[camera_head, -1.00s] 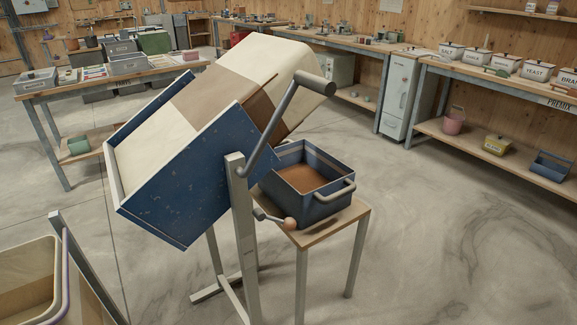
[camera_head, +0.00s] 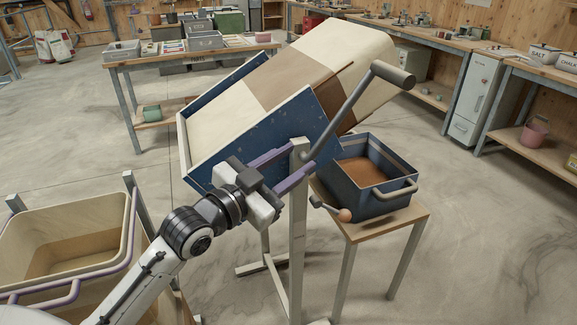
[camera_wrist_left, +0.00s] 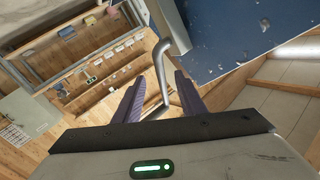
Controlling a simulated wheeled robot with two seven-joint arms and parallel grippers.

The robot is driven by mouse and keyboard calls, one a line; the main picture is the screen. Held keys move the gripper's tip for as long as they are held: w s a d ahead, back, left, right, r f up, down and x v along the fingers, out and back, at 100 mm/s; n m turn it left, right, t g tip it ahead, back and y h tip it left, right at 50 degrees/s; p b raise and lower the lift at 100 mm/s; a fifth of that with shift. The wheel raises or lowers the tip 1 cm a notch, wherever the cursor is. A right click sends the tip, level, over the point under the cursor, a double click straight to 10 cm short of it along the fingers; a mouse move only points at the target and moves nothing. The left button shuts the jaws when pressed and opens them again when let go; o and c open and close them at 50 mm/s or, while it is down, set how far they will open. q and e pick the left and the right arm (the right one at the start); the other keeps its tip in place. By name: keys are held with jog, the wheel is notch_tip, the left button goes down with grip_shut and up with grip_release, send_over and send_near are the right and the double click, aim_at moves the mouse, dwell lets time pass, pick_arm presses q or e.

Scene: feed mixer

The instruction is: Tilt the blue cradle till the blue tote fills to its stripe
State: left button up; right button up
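A grey crank handle (camera_head: 350,110) rises from the post beside the cradle to a dark grip. The blue tote (camera_head: 377,203) stands right of the post with brown feed (camera_head: 365,171) inside, its surface below the pale band on the inner walls. My left gripper (camera_head: 302,158) is at the post's top near the handle's lower end. In the left wrist view its purple fingers (camera_wrist_left: 158,80) are apart, with the grey handle bar showing between them, grip not evident. My right gripper is not in view.
The tote rests on a small wooden-topped stand (camera_head: 405,222). A ball-ended lever (camera_head: 343,214) sticks out beside it. A wooden bin with a purple rail (camera_head: 75,287) is at lower left. Benches line the back and right. The floor at right is open.

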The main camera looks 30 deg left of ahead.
aim_at(316, 148)
pick_arm(q)
jog(key=w, duration=0.3)
jog(key=w+d, duration=0.1)
jog(key=w, duration=0.5)
jog(key=shift+d+p, duration=0.3)
jog(key=shift+p, duration=0.05)
jog(key=shift+f, duration=0.1)
grip_shut()
dwell(0.8)
